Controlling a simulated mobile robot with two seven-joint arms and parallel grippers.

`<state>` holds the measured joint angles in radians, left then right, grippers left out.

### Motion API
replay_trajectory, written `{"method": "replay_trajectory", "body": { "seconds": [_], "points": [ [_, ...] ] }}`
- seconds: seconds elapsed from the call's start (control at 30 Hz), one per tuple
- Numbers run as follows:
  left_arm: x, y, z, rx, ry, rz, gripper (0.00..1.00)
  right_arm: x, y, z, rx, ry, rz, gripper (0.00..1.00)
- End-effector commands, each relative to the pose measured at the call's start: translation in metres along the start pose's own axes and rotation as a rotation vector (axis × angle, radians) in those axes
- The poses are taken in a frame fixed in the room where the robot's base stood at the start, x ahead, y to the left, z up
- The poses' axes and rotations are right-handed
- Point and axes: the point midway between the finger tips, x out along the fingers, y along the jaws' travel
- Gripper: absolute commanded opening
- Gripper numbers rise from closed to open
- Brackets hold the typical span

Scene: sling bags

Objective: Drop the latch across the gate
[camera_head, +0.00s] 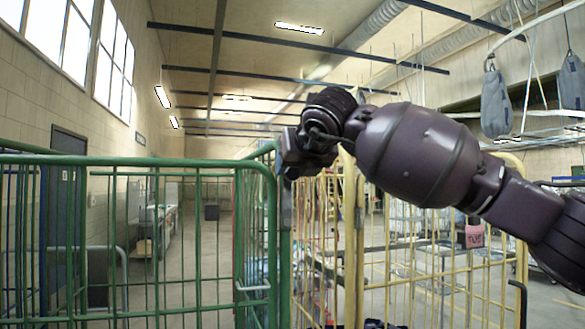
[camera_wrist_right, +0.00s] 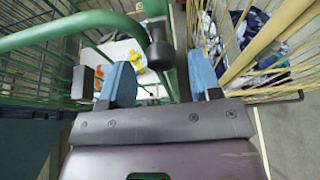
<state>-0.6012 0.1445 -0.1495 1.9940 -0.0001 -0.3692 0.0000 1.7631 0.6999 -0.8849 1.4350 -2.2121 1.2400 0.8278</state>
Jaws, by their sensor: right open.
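A green tubular gate (camera_head: 150,162) stands at the front left. My right gripper (camera_head: 287,172) is at the top corner of its right end, beside the green post. In the right wrist view its two blue fingers (camera_wrist_right: 162,82) are spread apart with nothing clamped between them. A dark, rounded fitting (camera_wrist_right: 158,48), which may be the latch, shows just beyond the fingers, close to the green rail (camera_wrist_right: 75,28). I cannot tell whether the fingers touch it. In the head view my wrist hides part of this corner. My left gripper is not in view.
A yellow cage (camera_head: 440,262) stands right of the green gate, behind and below my right arm. Grey sling bags (camera_head: 495,103) hang at the upper right. Open floor (camera_head: 205,255) shows through the green bars. Yellow and white items (camera_wrist_right: 128,52) lie inside the green cage.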

Motion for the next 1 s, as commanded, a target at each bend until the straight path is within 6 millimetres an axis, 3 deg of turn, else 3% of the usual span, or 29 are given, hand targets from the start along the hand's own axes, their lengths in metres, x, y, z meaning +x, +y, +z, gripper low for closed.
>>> {"method": "replay_trajectory", "body": {
  "seconds": [0.23, 0.63, 1.0],
  "points": [
    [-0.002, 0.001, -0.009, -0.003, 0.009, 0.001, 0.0, 0.026, 0.0, 0.0, -0.001, 0.0, 0.0, 0.58],
    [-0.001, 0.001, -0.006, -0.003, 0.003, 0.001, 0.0, 0.031, 0.0, -0.001, -0.001, 0.0, 0.0, 0.56],
    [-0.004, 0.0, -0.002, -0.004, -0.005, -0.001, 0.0, 0.031, 0.0, -0.001, -0.001, 0.0, 0.0, 0.0]
  ]
}}
